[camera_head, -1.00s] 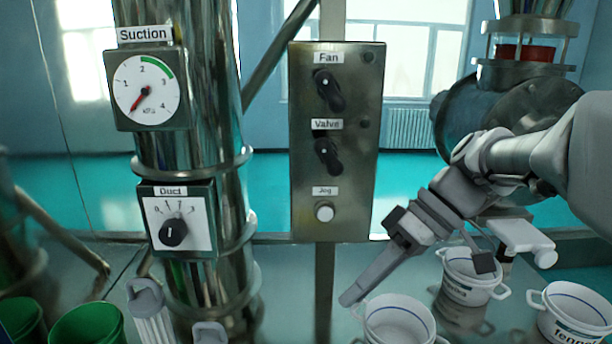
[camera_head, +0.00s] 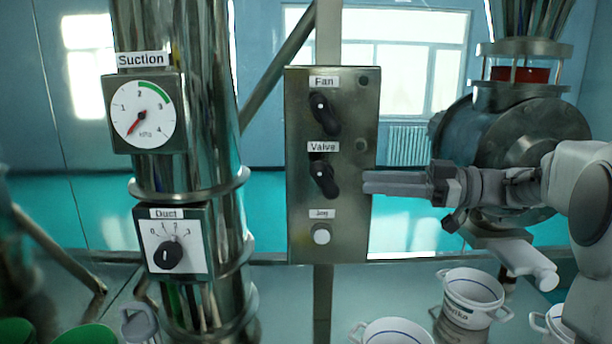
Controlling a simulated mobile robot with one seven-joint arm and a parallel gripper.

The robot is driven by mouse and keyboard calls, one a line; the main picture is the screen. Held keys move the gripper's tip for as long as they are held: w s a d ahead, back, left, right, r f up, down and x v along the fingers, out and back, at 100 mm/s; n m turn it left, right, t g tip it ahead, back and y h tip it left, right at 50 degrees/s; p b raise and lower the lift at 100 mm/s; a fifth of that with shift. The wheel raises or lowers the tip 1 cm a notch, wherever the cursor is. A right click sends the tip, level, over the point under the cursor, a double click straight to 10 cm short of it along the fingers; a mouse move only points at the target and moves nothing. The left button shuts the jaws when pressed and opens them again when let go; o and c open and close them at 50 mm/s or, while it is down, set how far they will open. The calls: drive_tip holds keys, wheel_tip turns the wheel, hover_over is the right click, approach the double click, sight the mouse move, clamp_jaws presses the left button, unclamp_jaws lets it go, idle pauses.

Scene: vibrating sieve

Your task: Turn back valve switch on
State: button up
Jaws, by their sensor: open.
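The Valve switch (camera_head: 324,178) is a black rotary knob on the grey metal control panel (camera_head: 298,222), below the label "Valve". Its handle tilts from upper left to lower right. My gripper (camera_head: 368,183) points left at the knob's height, with its fingertips in the picture at the panel's right edge, a little right of the knob. It is open and empty; seen side-on, its fingers look close together. I cannot tell how far in front of the panel they are.
The Fan switch (camera_head: 324,112) sits above the Valve switch, and the white Jog button (camera_head: 321,234) sits below. A steel pipe at left carries the Suction gauge (camera_head: 143,115) and Duct dial (camera_head: 178,246). White buckets (camera_head: 471,292) stand at lower right.

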sight(325, 181)
drive_tip(key=a, duration=0.4)
drive_tip(key=w+a+p, duration=0.1)
drive_tip(key=a, duration=0.3)
drive_tip(key=w+a+p, duration=0.1)
drive_tip(key=a, duration=0.3)
drive_tip(key=shift+a, duration=0.25)
clamp_jaws()
